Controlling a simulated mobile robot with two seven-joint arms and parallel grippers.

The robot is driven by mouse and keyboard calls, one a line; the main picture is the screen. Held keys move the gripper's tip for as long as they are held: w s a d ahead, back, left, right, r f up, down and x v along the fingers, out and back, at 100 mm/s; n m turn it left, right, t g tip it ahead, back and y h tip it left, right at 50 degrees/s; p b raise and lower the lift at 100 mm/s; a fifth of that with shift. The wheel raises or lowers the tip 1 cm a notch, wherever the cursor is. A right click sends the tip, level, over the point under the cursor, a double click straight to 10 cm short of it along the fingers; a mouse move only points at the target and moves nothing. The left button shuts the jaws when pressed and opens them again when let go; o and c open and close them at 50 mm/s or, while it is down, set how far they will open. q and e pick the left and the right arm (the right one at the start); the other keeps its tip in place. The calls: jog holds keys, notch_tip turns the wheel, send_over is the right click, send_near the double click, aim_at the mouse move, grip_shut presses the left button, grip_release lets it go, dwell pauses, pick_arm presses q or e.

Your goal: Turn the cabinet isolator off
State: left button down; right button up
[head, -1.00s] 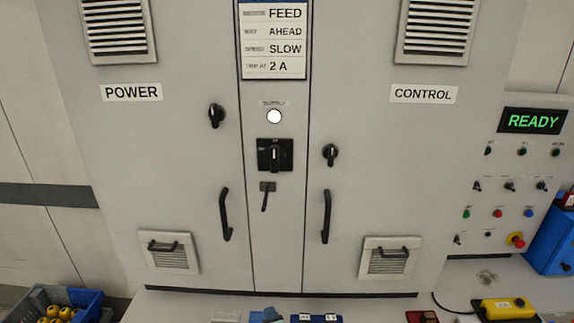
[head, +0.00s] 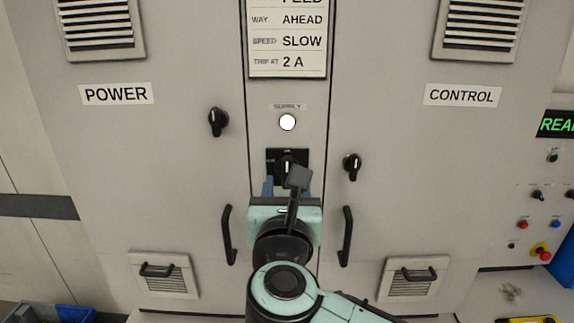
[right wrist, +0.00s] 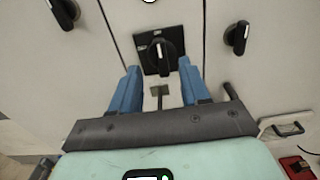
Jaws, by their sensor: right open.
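The cabinet isolator (head: 287,163) is a black rotary handle on a dark square plate, on the narrow middle panel under the lit white supply lamp (head: 287,122). Its handle looks upright, and it shows at the top middle of the right wrist view (right wrist: 160,50). My right gripper (head: 287,186) is just in front of and below the isolator. Its two blue fingers are apart, one to each side below the handle, with nothing between them (right wrist: 158,78). My wrist hides the area under the isolator in the head view. My left gripper is not in view.
Black door knobs flank the isolator, on the POWER door (head: 218,122) and the CONTROL door (head: 352,166). Vertical door handles (head: 228,235) (head: 346,236) stand on both sides of my right wrist. A control panel with a READY display (head: 556,124) is at the right.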

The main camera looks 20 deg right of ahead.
aim_at(287, 166)
jog(key=p+x, duration=0.1)
jog(key=x, duration=0.6)
grip_shut()
